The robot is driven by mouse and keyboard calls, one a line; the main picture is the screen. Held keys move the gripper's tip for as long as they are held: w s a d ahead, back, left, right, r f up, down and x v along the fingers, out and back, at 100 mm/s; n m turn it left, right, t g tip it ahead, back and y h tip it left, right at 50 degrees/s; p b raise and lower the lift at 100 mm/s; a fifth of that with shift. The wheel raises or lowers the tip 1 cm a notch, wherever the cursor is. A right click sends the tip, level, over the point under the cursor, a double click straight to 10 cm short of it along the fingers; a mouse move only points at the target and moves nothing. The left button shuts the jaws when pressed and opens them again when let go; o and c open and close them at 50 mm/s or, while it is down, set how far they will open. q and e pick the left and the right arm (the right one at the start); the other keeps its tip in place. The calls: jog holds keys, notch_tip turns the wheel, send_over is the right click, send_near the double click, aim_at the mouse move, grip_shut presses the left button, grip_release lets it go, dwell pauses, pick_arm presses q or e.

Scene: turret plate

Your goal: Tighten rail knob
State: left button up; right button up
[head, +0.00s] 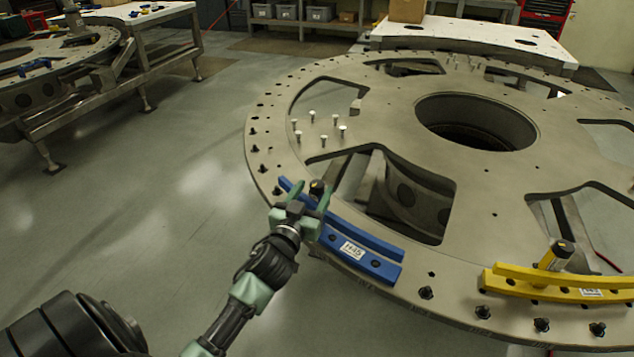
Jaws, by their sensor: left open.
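A blue rail (360,254) with a white label lies along the near left rim of the large round turret plate (390,130). A dark knob (316,188) stands at the upper left part of the blue rail. My left gripper (310,198) is open, with its green fingers at the knob, one on either side in the picture; I cannot tell whether they touch it. The gripper hides part of the rail. A yellow rail (550,283) lies on the near right rim, with a yellow and black knob (556,255) standing on it. My right gripper is not in view.
Several black knobs (426,292) line the plate's rim. Several white-headed pins (323,139) stand on the plate beyond my gripper. The plate has large cutouts and a round central hole (476,122). Another workbench (150,50) stands at the back left. The floor to the left is clear.

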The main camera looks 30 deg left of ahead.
aim_at(314, 189)
pick_arm(q)
jog(key=x, duration=0.3)
jog(key=shift+w+f, duration=0.1)
grip_shut()
jog(key=shift+p, duration=0.3)
